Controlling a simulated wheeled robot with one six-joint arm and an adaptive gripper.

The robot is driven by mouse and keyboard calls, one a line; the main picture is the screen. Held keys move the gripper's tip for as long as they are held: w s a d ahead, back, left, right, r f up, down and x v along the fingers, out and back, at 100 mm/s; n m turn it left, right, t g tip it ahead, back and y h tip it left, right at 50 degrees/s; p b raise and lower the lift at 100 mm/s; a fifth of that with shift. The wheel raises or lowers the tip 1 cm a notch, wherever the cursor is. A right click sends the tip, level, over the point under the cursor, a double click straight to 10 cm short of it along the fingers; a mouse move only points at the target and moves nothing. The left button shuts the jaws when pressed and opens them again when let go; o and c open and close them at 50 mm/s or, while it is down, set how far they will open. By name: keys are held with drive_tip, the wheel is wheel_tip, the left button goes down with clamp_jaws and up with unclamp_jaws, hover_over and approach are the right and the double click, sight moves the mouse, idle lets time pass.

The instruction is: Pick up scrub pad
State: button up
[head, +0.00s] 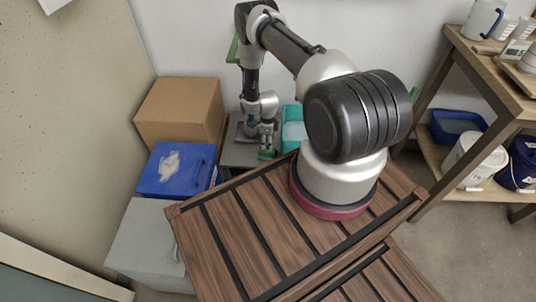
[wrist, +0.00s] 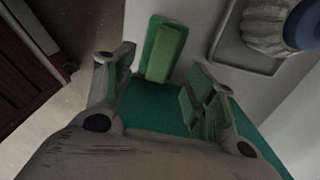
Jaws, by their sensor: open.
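The scrub pad seems to be the green block (wrist: 165,50) in the wrist view, with a lighter green face over a darker green edge. It lies on a pale grey surface, just beyond my fingertips. My gripper (wrist: 164,68) is open, with one finger on either side below the pad and nothing clearly held between them. In the head view my gripper (head: 267,132) points down over a grey stand (head: 238,152) behind the slatted wooden top. A small green patch (head: 267,154) shows just below it; I cannot tell whether this is the pad or part of my gripper.
A teal tub (head: 293,128) stands right of my gripper. A cardboard box (head: 180,108) and a blue box (head: 172,170) stand left. The slatted wooden top (head: 240,235) is in front. A wooden shelf (head: 500,85) with buckets is at right. A grey tray (wrist: 245,45) lies near the pad.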

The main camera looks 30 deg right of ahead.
sight(268, 152)
wheel_tip(268, 152, down, 8)
drive_tip(key=shift+w+d+r, duration=0.1)
drive_tip(key=shift+w+r, duration=0.05)
drive_tip(key=shift+r, duration=0.1)
drive_tip(key=c, duration=1.1)
